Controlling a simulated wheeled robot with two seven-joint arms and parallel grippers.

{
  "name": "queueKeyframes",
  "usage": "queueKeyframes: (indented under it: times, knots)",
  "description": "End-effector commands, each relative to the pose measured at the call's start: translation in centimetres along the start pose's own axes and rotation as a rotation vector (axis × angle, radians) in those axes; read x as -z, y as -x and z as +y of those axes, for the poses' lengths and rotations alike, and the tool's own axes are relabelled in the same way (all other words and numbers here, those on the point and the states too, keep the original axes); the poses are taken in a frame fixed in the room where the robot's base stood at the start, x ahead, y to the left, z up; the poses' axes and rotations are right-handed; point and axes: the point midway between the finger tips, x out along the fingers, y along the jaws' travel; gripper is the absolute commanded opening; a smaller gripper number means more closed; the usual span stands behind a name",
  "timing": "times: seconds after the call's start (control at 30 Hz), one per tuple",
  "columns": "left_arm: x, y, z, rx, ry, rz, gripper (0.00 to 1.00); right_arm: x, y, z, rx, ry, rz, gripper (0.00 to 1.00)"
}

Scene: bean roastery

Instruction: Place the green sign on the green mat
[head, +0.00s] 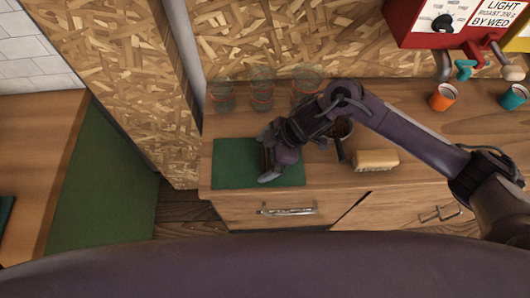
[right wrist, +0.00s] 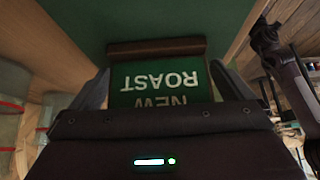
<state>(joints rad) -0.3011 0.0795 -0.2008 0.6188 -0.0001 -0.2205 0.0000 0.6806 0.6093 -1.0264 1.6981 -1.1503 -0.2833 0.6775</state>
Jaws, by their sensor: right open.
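The green mat (head: 230,172) lies flat on the left end of the wooden counter; its green surface also fills the top of the right wrist view (right wrist: 190,22). My right gripper (head: 268,160) is over the mat, pointing down at it. In the right wrist view the green sign (right wrist: 160,82) shows upside-down white letters "NEW ROAST" and a brown wooden strip along its far edge. It sits between the two fingers of my right gripper (right wrist: 158,85), which are open on either side of it. The sign is mostly hidden by the gripper in the head view. My left gripper is not in view.
Three glass jars (head: 262,90) stand behind the mat. A dark mug (head: 341,128) and a tan block (head: 376,160) are right of it, near my right arm. An orange cup (head: 442,97) and a teal cup (head: 514,97) stand by the red machine (head: 430,22).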

Motion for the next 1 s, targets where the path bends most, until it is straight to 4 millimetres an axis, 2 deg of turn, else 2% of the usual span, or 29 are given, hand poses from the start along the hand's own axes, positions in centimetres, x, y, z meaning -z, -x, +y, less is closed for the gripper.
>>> queueKeyframes:
  times: [0.17,0.5,0.7,1.0]
  knots:
    - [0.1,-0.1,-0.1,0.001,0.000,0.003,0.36,0.1,1.2,0.1,-0.003,0.001,0.001,1.00]
    - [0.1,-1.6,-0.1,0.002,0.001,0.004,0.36,0.1,8.2,0.1,-0.005,0.004,0.000,1.00]
    - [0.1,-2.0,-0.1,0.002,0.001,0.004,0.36,0.1,11.2,0.1,-0.003,0.001,0.000,1.00]
    - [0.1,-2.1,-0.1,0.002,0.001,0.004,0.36,0.2,12.3,0.0,0.000,0.000,0.000,1.00]
